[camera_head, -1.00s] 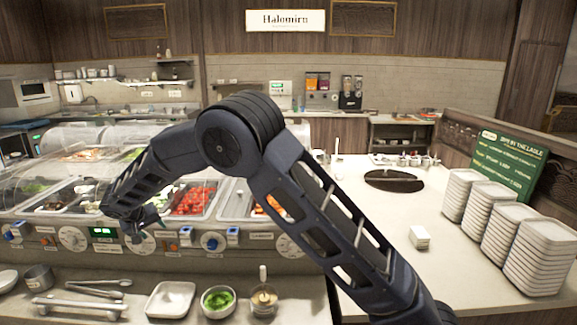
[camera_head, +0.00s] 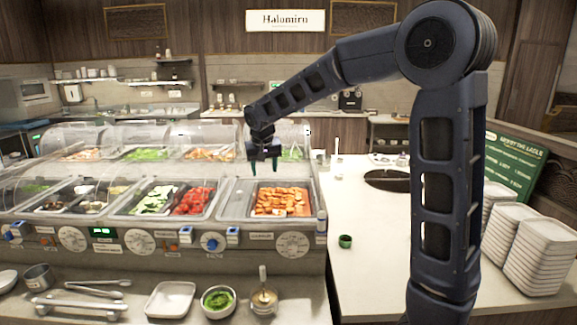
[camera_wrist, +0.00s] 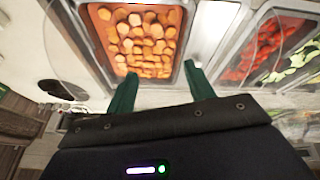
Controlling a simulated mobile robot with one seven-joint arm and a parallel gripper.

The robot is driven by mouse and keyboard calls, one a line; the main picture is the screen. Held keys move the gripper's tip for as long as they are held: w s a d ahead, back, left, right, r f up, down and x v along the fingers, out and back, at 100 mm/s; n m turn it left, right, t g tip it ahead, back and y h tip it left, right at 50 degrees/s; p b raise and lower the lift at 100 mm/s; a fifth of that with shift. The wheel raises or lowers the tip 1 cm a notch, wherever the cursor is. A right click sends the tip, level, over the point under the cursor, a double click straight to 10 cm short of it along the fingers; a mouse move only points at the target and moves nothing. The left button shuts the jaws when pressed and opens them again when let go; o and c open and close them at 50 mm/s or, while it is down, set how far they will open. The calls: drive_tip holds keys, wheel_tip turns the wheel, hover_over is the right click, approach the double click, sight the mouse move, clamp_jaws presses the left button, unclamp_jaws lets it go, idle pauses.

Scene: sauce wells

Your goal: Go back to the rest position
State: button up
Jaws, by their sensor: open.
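My gripper (camera_head: 265,168) hangs open and empty in the head view, above the back edge of the well of orange chunks (camera_head: 282,201). My arm rises from the right and bends high at the elbow. In the wrist view the two green fingers (camera_wrist: 160,80) stand apart with nothing between them. The orange-chunk well shows beyond them in the wrist view (camera_wrist: 140,38), with red pieces (camera_wrist: 270,48) and green slices (camera_wrist: 295,65) to its right.
Clear curved guards (camera_head: 70,172) cover the wells at left. A white tray (camera_head: 171,299), a bowl of greens (camera_head: 218,300) and a sauce jar (camera_head: 264,299) stand on the front ledge. A small green cup (camera_head: 345,241) and plate stacks (camera_head: 540,257) stand on the right counter.

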drive_tip(key=s+d+r+m, duration=0.15)
drive_tip(key=s+d, duration=0.25)
drive_tip(key=d, duration=0.8)
drive_tip(key=s+d+r, duration=0.2)
drive_tip(key=s+d, duration=0.3)
drive_tip(key=d, duration=0.6)
drive_tip(key=s+d+f+m, duration=0.1)
drive_tip(key=s+d+f, duration=0.3)
drive_tip(key=s+d, duration=0.9)
drive_tip(key=s, duration=0.4)
drive_tip(key=shift+s+f+m, duration=0.15)
drive_tip(key=shift+f+m, duration=0.05)
drive_tip(key=shift+m, duration=0.15)
